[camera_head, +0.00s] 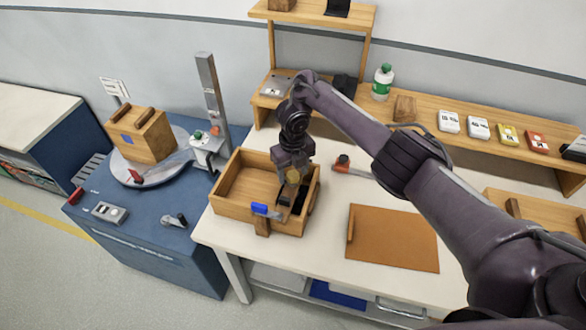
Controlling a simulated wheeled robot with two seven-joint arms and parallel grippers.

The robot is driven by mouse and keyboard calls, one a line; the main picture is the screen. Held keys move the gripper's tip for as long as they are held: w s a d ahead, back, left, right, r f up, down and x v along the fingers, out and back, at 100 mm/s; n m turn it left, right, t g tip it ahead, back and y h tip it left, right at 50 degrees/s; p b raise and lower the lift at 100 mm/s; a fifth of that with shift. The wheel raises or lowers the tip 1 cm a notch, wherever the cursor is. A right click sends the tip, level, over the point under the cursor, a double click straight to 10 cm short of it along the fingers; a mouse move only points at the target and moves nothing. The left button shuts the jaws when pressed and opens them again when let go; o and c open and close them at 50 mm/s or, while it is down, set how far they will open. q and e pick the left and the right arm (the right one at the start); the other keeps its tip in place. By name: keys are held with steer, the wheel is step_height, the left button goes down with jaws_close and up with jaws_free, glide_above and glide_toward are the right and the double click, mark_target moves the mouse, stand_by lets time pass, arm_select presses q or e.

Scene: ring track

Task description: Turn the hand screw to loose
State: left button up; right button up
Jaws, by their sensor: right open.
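My right arm reaches in from the right, and its gripper (290,198) points down over the right part of the open wooden box (232,205). The dark fingers are apart, close to the box's front right corner. A blue-handled piece (265,210) sits at the box's front wall, just left of the fingers, above a small wooden block (262,228). It may be the hand screw; I cannot tell for sure, nor whether the fingers touch it. My left gripper is not in view.
A red-and-grey tool (342,162) lies right of the box. A brown board (392,238) lies on the white table. A shelf behind holds a green-and-white bottle (382,82) and small packs. On the blue bench at left, a wooden crate (140,136) stands on a round plate.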

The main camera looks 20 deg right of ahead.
mark_target(292, 173)
steer(key=r+p, duration=0.4)
steer(key=r, duration=0.2)
steer(key=shift+w+r+p, duration=0.1)
steer(key=shift+w+p, duration=0.1)
steer(key=shift+p, duration=0.2)
steer(key=shift+r, duration=0.7)
steer(key=shift+s, duration=0.15)
